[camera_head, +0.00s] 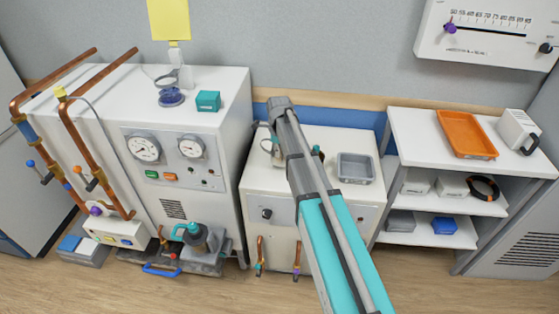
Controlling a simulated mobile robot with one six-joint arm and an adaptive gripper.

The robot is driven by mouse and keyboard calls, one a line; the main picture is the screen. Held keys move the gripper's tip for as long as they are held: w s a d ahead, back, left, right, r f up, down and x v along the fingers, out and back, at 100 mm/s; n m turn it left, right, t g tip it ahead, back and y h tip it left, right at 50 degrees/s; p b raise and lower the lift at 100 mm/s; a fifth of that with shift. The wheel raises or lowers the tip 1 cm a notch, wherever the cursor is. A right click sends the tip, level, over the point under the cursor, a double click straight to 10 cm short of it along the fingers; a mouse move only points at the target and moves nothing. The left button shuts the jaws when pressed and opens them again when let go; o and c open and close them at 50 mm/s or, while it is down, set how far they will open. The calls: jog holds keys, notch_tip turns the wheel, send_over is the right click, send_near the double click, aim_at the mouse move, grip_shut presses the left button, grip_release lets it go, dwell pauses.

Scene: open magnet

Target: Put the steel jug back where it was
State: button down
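My arm reaches up from the bottom over the white middle cabinet (257,190), and its wrist bends down near the cabinet's back left. My gripper is mostly hidden by the arm. A small pale grey shape (268,147) shows just left of the wrist; I cannot tell whether it is part of the gripper or a steel jug. A pale grey vessel with a dark handle (517,130) stands on top of the right shelf unit, well apart from my arm. I cannot tell for sure which vessel is the steel jug.
A grey tray (356,168) sits on the cabinet's right side, with a dark object (318,153) partly behind my arm. An orange tray (466,134) lies on the shelf unit. A gauge cabinet (190,180) stands left, with a teal-topped pump (193,237) low before it.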

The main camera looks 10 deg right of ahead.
aim_at(278, 159)
jog(key=shift+w+f, duration=0.1)
jog(key=shift+f, duration=0.05)
jog(key=shift+w+f+b, duration=0.35)
jog(key=shift+f+b, duration=0.15)
jog(key=shift+b, duration=0.15)
jog(key=shift+f+b, duration=1.35)
jog(key=shift+f, duration=0.1)
jog(key=c, duration=0.8)
grip_release()
notch_tip(278, 159, up, 12)
jog(key=p, duration=1.2)
jog(key=shift+w+d, duration=0.25)
